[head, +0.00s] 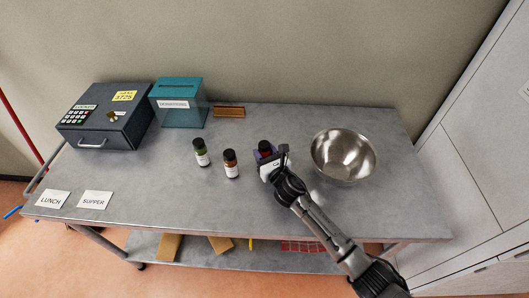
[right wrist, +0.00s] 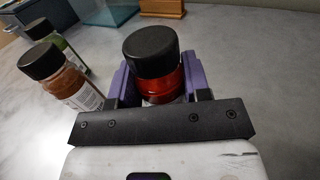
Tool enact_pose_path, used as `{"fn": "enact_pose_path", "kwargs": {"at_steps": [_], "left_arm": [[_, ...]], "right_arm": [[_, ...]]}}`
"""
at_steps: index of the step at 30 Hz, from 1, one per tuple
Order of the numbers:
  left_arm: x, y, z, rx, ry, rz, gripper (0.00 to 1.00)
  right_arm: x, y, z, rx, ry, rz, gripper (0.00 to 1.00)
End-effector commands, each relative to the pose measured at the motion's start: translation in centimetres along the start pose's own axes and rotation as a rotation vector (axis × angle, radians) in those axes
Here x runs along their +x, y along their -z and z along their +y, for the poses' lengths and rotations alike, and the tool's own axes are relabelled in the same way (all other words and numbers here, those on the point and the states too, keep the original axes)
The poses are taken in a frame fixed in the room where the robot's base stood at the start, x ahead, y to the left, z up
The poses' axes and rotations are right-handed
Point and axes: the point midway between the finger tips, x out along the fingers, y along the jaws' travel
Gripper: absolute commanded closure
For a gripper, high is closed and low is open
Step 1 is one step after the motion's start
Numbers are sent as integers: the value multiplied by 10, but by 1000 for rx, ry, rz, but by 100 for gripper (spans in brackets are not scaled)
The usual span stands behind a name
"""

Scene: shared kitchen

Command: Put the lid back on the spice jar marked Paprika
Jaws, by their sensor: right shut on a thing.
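A spice jar with red contents (right wrist: 160,88) stands between the purple fingers of my right gripper (head: 268,159), which is shut on its body. A black lid (right wrist: 151,50) sits on top of this jar; it also shows in the head view (head: 264,146). I cannot tell how tightly it is seated. The jar's label is hidden by the gripper, so the name Paprika cannot be read. A green spice jar (head: 201,154) and a brown-orange spice jar (head: 231,166) stand upright to the left, both with black lids; their label text is too small to read. My left gripper is not in view.
A steel bowl (head: 343,157) stands right of my right gripper on the grey table (head: 150,180). A dark lockbox (head: 106,117), teal donations box (head: 179,103) and small wooden block (head: 229,112) are at the back. LUNCH (head: 52,201) and SUPPER (head: 95,200) cards lie front left.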

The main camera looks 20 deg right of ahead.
Motion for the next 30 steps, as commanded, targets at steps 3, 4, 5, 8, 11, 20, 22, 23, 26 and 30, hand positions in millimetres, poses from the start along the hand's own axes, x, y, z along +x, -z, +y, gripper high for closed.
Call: {"fn": "enact_pose_path", "kwargs": {"at_steps": [3,4,5,8,11,20,22,23,26,30], "left_arm": [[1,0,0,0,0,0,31],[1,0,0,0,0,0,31],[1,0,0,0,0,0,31],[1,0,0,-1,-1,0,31],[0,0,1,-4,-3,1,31],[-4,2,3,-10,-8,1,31],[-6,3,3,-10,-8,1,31],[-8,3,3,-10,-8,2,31],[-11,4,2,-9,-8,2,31],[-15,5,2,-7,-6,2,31]], "right_arm": [[0,1,0,0,0,0,48],[0,1,0,0,0,0,45],[0,1,0,0,0,0,42],[0,1,0,0,0,0,32],[0,1,0,0,0,0,31],[-6,-3,0,-2,0,1,31],[-16,-3,0,-2,-1,1,31],[-21,-3,0,-2,-1,1,31],[-41,-3,0,-3,-2,2,31],[-68,-3,0,-3,-1,2,31]]}}
